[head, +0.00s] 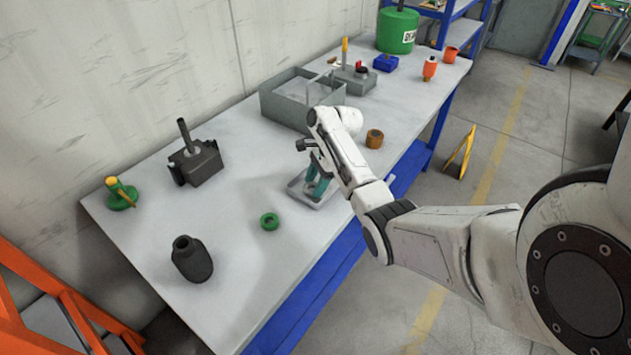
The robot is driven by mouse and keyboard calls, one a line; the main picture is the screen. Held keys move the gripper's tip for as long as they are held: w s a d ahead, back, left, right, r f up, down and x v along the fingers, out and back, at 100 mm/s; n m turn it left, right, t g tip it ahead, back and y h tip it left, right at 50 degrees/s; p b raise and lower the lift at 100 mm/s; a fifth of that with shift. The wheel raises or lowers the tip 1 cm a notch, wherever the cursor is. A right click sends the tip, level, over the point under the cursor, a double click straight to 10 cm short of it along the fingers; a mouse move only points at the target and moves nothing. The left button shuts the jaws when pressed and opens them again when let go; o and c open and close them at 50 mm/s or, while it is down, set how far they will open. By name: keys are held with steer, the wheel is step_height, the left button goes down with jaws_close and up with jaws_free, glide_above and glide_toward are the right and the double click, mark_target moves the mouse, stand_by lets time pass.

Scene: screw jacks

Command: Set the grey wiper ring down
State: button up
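My gripper (317,184) has teal fingers and points down over a small grey tray (331,201) near the front edge of the bench. The fingertips are low, at or just above the tray. They are too small and partly covered by my arm to tell whether they are open or shut. I cannot make out the grey wiper ring; it may be hidden between the fingers or in the tray. A green ring (269,221) lies flat on the bench to the left of the tray.
A grey open bin (283,112) stands behind my gripper. A brown ring (374,139) is to the right. A dark jack (196,164), a black bottle-shaped part (192,259) and a green part with a yellow handle (121,194) stand left. The white bench (236,185) is clear between them.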

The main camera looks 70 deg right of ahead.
steer(key=o, duration=0.4)
steer(key=shift+c, duration=0.2)
steer(key=p+v, duration=0.1)
steer(key=v, duration=1.1)
steer(key=shift+r, duration=0.2)
steer(key=shift+w+a, duration=0.1)
steer(key=shift+a, duration=0.05)
